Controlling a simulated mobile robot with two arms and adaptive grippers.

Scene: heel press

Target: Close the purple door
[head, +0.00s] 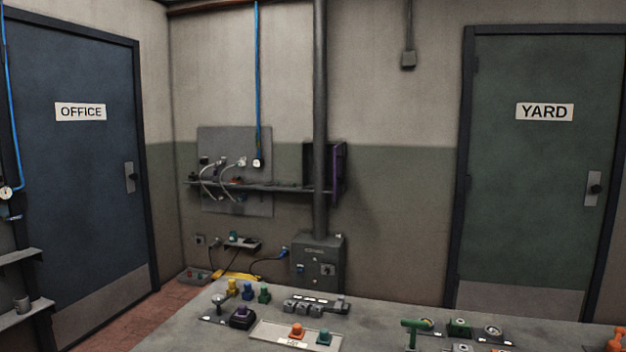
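A small dark wall cabinet (310,165) is on the back wall, partly hidden behind a vertical grey pipe. A narrow purple door (339,172) shows at its right side, seen nearly edge-on. It appears to stand open, swung out from the cabinet, though it is small and dark. The cabinet's inside is too dark to make out. Neither of my grippers is in view.
A grey workbench (390,318) with several coloured knobs and fixtures fills the foreground. A grey box (318,262) stands below the pipe (321,110). Blue OFFICE (85,180) and green YARD (530,190) doors are shut.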

